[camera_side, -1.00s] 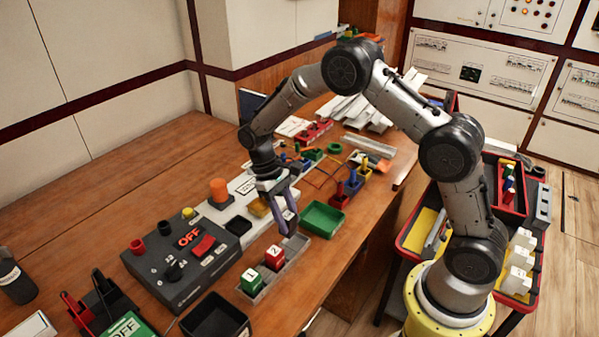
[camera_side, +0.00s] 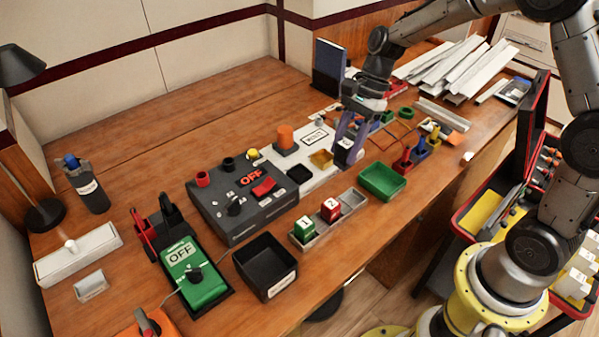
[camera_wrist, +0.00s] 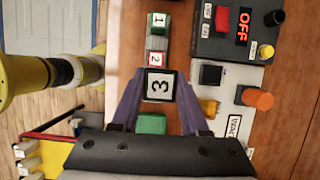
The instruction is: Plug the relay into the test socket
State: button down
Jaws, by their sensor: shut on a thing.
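In the side view the fingers mostly hide that relay. The gripper is above the bench, beside the right end of a white plate (camera_side: 316,138). On the plate are a black square socket (camera_side: 297,175) and a yellow one (camera_side: 321,158); I cannot read which is the test socket. Relay 1 (camera_side: 304,228), green, and relay 2 (camera_side: 330,210), red, stand in a grey rack (camera_side: 353,201) with a bare right end.
A dark control box (camera_side: 250,200) reading OFF stands left of the plate. An orange cylinder (camera_side: 286,137) rises behind the sockets. A green tray (camera_side: 382,182) and a black bin (camera_side: 265,266) flank the rack. Coloured clamps (camera_side: 418,152) stand to the right.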

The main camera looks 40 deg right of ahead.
jog(key=w+f, duration=0.3)
jog(key=w, duration=0.1)
jog(key=w+f, duration=0.2)
jog(key=w, duration=0.2)
jog(key=w+a+f, duration=0.1)
jog(key=w+f, duration=0.2)
jog(key=w, duration=0.1)
jog(key=shift+w+a+f, duration=0.1)
jog(key=shift+w+f, duration=0.2)
jog(key=shift+w, duration=0.05)
jog(key=shift+w+f, duration=0.5)
jog(key=shift+f, duration=1.65)
jog(key=shift+f, duration=0.1)
jog(key=shift+c, duration=2.1)
grip_release()
